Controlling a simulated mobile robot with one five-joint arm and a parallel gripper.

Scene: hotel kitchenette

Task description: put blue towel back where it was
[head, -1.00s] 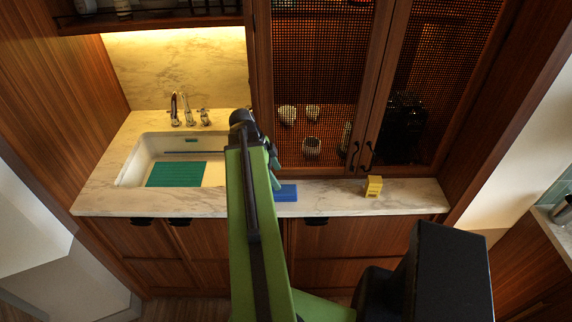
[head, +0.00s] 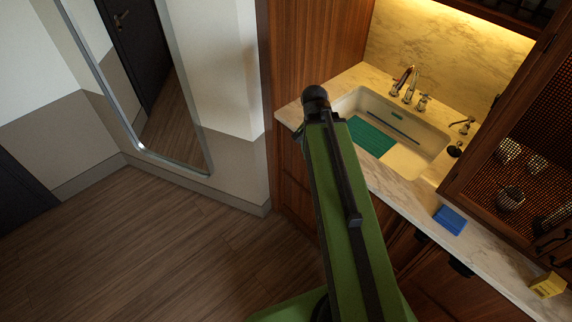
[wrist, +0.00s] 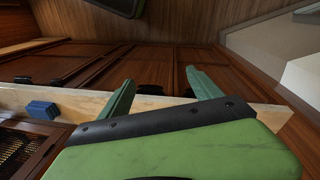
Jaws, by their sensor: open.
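The blue towel (head: 450,219) looks like a small folded block. It lies on the marble counter, right of the sink and in front of the mesh cabinet door. In the wrist view the towel (wrist: 42,109) is at the left, well outside my fingers. My gripper (wrist: 160,92) is open, its two green fingers spread with nothing between them. It points across the counter's edge and the wooden cabinet fronts. In the head view my arm hides the gripper.
The white sink (head: 437,160) holds a teal mat (head: 370,135) below the taps. A yellow object (head: 547,285) stands farther right on the counter (head: 400,187). A tall mirror (head: 190,120) leans at the left wall. The wooden floor (head: 150,250) at left is clear.

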